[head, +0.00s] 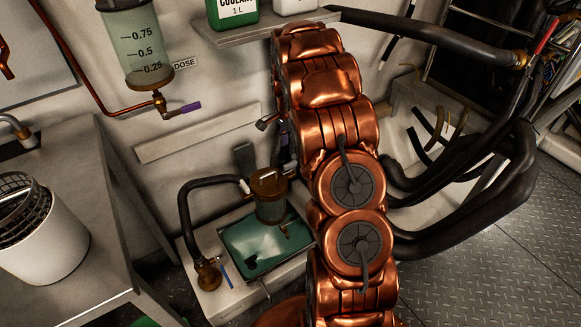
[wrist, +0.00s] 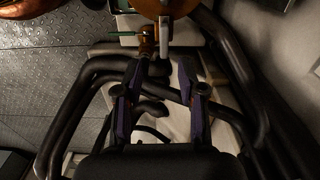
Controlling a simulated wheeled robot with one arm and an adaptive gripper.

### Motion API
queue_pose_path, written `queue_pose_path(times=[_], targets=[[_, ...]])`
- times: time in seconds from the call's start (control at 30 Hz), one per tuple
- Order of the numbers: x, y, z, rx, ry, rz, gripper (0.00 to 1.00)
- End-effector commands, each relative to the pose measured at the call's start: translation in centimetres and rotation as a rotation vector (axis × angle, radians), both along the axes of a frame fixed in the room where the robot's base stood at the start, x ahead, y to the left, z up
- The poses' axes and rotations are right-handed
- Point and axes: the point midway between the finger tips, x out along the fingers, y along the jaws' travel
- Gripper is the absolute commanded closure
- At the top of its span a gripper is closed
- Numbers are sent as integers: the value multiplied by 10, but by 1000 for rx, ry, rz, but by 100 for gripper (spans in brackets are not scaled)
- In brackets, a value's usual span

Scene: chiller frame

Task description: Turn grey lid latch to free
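A pale grey bar (wrist: 164,36), which looks like the lid latch, hangs from the edge of a round amber-brown body (wrist: 165,8) at the top of the wrist view. A small pale tip (head: 244,187) shows at the pot's left side in the head view. My gripper (wrist: 160,70) is open, with its two purple-padded fingers apart and nothing held. The bar lies beyond the fingertips, apart from them. In the head view my copper arm mostly hides the gripper.
A brass fitting (wrist: 146,44) with a green handle (wrist: 122,33) lies just beyond the fingertips. Black hoses (wrist: 85,75) run below and beside the fingers. A graduated dosing vessel (head: 136,45) hangs on the wall. A bench (head: 90,190) stands left; the metal floor (head: 480,275) is clear at right.

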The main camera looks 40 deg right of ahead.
Motion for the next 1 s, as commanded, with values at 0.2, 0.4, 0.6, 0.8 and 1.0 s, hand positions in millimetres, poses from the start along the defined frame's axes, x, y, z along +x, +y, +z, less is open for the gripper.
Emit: queue_pose_path(times=[0.2, 0.4, 0.6, 0.8, 1.0], targets=[[6, -10, -17, 0, -6, -39, 60], [5, -9, -32, 1, -5, -39, 60], [4, -9, -62, 3, -1, -39, 60], [5, -9, -86, 2, -5, -39, 60], [5, -9, -93, 1, -7, -38, 60]])
